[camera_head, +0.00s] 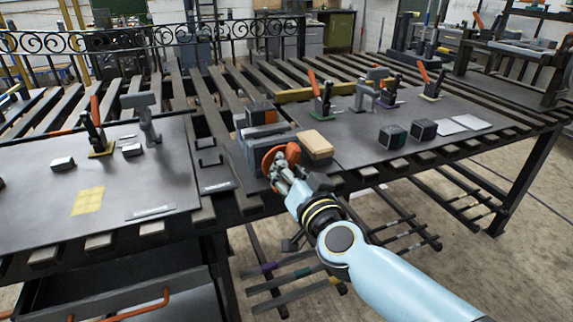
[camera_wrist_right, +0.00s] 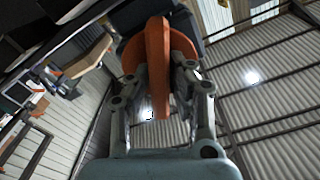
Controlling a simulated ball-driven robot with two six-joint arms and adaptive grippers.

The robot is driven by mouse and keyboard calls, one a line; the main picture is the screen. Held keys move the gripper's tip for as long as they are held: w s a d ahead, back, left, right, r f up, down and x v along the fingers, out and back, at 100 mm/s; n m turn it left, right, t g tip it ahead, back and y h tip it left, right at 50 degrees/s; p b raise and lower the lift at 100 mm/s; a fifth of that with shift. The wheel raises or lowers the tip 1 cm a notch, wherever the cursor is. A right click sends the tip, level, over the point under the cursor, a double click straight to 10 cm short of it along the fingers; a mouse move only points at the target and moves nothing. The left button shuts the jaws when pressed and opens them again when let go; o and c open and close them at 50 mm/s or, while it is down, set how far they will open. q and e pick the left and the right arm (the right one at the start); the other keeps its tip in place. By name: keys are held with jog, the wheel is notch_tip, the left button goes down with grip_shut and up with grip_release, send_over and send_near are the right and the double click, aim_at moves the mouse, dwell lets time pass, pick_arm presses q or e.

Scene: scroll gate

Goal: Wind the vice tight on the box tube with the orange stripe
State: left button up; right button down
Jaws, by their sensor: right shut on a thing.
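The vice (camera_head: 262,132) stands at the front edge of the bench, grey-blue and dark, with an orange handwheel (camera_head: 268,157) facing me. A dark block with an orange patch (camera_head: 261,113) shows at the top of the vice, apparently the box tube with the orange stripe; I cannot tell how closely the jaws meet it. My right gripper (camera_head: 281,171) is shut on the rim of the handwheel. In the right wrist view the orange wheel (camera_wrist_right: 158,65) stands edge-on between the fingers. My left gripper is not in view.
A wooden-topped block (camera_head: 315,146) sits just right of the wheel. Dark blocks (camera_head: 392,136) and toggle clamps (camera_head: 322,98) stand farther right. A clamp with a red handle (camera_head: 97,133) and a yellow pad (camera_head: 88,201) are on the left plate. Striped bars (camera_head: 290,272) lie below the bench.

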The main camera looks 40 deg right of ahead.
jog(key=m, duration=0.5)
jog(key=shift+f+m, duration=0.1)
jog(key=shift+m, duration=0.2)
jog(key=m, duration=0.6)
jog(key=shift+d+f, duration=0.1)
jog(key=shift+f, duration=0.1)
jog(key=m+b, duration=0.1)
jog(key=m, duration=0.5)
jog(key=shift+f+m+b, duration=0.2)
jog(key=shift+m+b, duration=0.1)
jog(key=shift+b, duration=0.05)
jog(key=m+b, duration=0.1)
jog(key=m, duration=0.5)
jog(key=shift+s+f+m+b, duration=0.1)
jog(key=shift+f+m+b, duration=0.05)
jog(key=shift+m+b, duration=0.15)
jog(key=c, duration=1.5)
grip_release()
jog(key=shift+o, duration=1.3)
jog(key=shift+r, duration=0.2)
